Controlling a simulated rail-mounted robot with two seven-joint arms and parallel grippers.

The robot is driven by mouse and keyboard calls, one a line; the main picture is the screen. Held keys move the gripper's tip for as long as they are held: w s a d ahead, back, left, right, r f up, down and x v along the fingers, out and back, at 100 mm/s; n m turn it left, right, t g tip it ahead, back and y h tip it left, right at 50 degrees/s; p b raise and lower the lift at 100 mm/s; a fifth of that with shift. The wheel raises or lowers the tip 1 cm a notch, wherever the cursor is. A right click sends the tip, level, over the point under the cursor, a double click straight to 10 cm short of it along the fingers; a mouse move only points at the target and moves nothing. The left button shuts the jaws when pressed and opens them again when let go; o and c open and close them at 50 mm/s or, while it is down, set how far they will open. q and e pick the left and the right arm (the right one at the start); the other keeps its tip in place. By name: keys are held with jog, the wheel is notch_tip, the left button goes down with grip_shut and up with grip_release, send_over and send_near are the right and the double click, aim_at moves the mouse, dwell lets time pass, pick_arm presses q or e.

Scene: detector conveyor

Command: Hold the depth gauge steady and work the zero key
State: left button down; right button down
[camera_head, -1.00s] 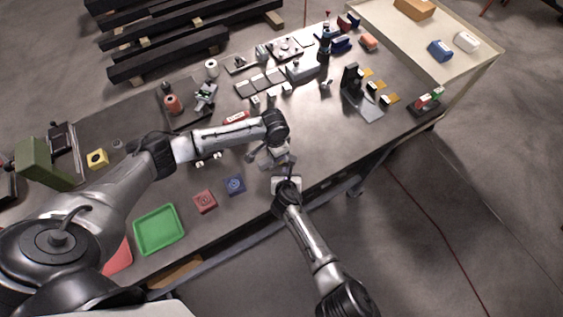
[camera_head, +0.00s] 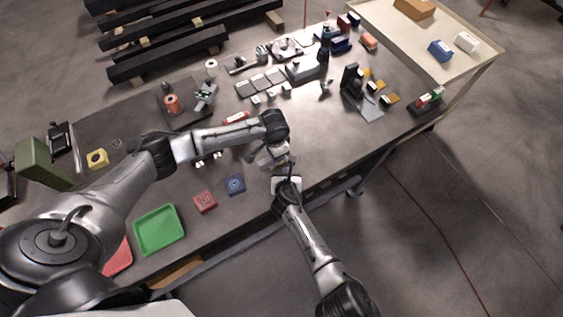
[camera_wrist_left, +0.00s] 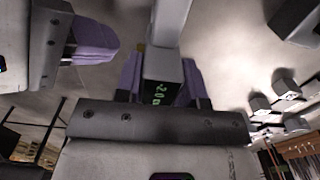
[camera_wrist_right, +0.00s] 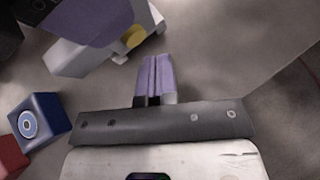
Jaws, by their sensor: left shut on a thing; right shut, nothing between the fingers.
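The depth gauge is a light grey body held in my left gripper (camera_wrist_left: 160,80), whose purple fingers are shut on it. In the left wrist view the gauge (camera_wrist_left: 167,60) shows a dark display with green digits, around 2.0. In the right wrist view the gauge (camera_wrist_right: 80,57) is partly hidden behind a purple left finger, and a yellow round spot (camera_wrist_right: 135,37), possibly the zero key, shows beside it. My right gripper (camera_wrist_right: 156,78) is shut and empty, its fingertips just apart from the gauge. In the head view my right gripper (camera_head: 287,184) is at the table's front edge.
A blue block (camera_head: 235,184) and a red block (camera_head: 205,201) lie left of the grippers, with a green tray (camera_head: 158,230) beyond them. Bare table (camera_head: 325,140) lies to the right. Several small devices stand along the back.

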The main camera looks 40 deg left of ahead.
jog(key=shift+a, duration=0.15)
jog(key=shift+w+a, duration=0.15)
jog(key=shift+a, duration=0.15)
